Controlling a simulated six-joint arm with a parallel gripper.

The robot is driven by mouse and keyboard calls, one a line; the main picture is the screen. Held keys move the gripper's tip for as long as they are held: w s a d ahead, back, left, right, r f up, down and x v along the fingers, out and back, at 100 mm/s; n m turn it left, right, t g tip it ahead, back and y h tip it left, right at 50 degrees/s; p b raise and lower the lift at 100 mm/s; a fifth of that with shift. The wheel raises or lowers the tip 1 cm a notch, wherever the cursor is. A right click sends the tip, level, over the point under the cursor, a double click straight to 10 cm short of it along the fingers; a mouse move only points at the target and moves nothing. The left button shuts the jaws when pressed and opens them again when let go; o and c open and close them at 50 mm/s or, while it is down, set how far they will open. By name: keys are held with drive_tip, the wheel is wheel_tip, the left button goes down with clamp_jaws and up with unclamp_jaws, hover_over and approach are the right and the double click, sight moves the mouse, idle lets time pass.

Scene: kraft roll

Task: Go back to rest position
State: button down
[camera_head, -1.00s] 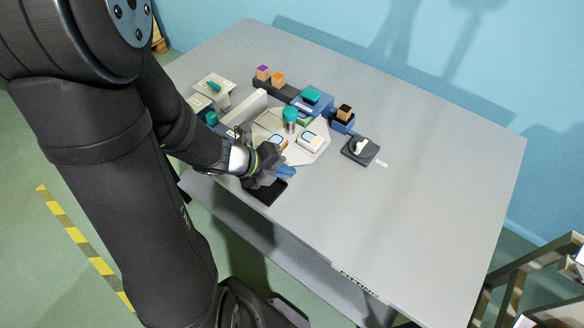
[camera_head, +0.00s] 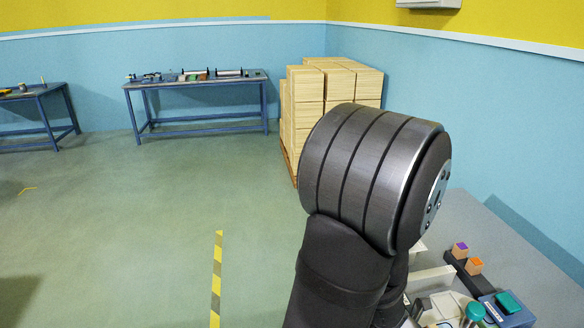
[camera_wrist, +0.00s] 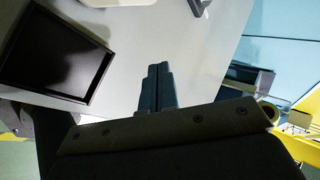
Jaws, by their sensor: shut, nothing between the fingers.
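My gripper (camera_wrist: 158,88) shows in the wrist view with its two fingers pressed together, shut and empty. It points over the grey table (camera_wrist: 130,50), apart from the things on it. A black shallow tray (camera_wrist: 85,95) lies to the left of the fingers in the wrist view. In the head view my arm's large joint fills the middle right, and the gripper is out of frame there.
In the head view, purple-topped (camera_head: 460,249) and orange-topped (camera_head: 474,266) blocks and a teal-topped blue box (camera_head: 508,303) stand on the table (camera_head: 540,260) at lower right. Stacked cartons (camera_head: 335,85) and a blue workbench (camera_head: 195,82) stand behind.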

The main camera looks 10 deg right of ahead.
drive_tip(key=d+f, duration=0.4)
drive_tip(key=shift+d+f, duration=0.3)
drive_tip(key=shift+d, duration=0.1)
drive_tip(key=d, duration=0.3)
drive_tip(key=shift+d+f, duration=0.2)
drive_tip(key=shift+f, duration=0.1)
drive_tip(key=shift+d, duration=0.65)
